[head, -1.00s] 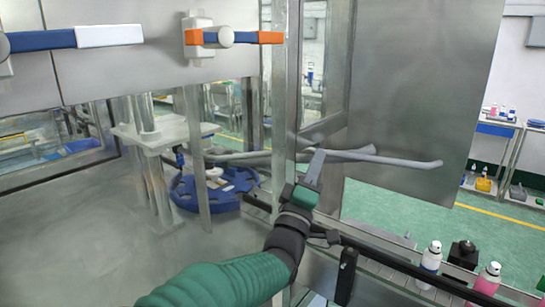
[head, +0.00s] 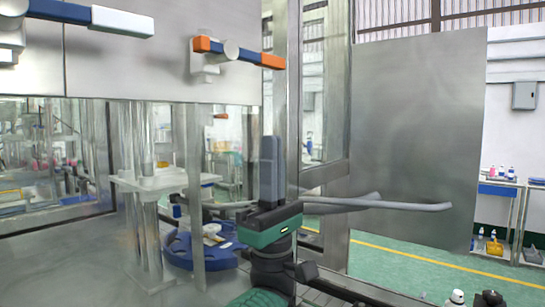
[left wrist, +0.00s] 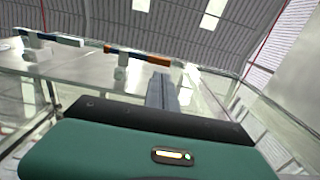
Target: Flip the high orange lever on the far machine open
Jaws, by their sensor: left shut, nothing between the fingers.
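The orange-tipped lever (head: 240,53) sits high on the grey machine panel, with orange ends, a blue bar and a round white hub. It lies nearly level, its right end a little lower. It also shows in the left wrist view (left wrist: 135,52). My left gripper (head: 269,142) points upward below the lever's right end, its grey fingers together and empty, apart from the lever. My right gripper is not in view.
A blue and white lever (head: 90,17) is on the panel at upper left. An open metal door (head: 415,130) with a long grey handle (head: 380,203) stands to the right. A metal post (head: 293,90) rises close beside my gripper. A blue round turntable (head: 195,250) is below.

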